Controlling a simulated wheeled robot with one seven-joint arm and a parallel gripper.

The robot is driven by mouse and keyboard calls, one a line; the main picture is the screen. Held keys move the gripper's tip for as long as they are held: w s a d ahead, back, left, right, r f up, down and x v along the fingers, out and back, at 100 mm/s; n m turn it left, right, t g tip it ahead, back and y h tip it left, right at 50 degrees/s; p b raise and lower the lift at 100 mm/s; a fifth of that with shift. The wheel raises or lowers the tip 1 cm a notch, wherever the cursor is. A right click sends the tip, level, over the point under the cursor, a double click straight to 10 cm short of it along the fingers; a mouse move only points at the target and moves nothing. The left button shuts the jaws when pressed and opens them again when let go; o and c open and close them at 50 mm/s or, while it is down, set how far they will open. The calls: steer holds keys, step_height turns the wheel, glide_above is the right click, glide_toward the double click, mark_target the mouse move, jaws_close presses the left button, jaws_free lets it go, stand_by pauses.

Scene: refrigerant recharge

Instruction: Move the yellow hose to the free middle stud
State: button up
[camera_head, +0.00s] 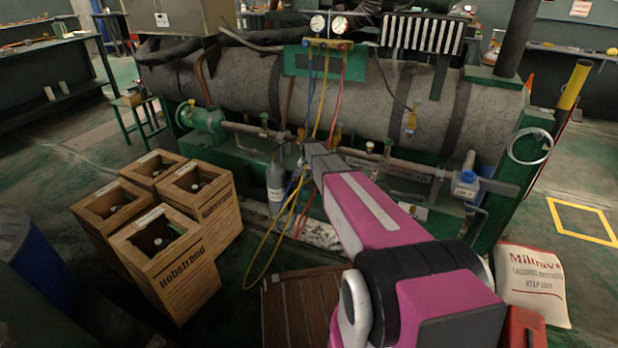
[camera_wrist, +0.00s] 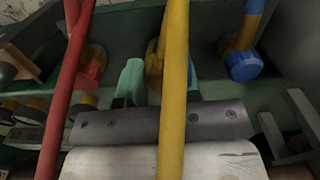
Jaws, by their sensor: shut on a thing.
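The yellow hose (camera_head: 259,262) hangs from the gauge manifold (camera_head: 327,45) in a loop in front of the green skid. In the wrist view the hose (camera_wrist: 174,75) crosses the middle, in front of my gripper (camera_wrist: 160,88). My gripper (camera_head: 307,150) is shut on the yellow hose's end fitting (camera_wrist: 153,62), between teal-tipped fingers. This fitting lies between a red fitting (camera_wrist: 91,66) and a blue fitting (camera_wrist: 243,62), roughly in line with them. The middle stud is hidden, and I cannot tell whether the fitting touches it.
A red hose (camera_head: 337,105) hangs close by and crosses the wrist view's left side (camera_wrist: 70,100). A grey cylinder (camera_head: 275,185) stands left of my gripper. A white sack (camera_head: 533,285) lies at right.

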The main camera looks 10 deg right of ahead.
steer(key=shift+f, duration=0.2)
steer(key=o, duration=1)
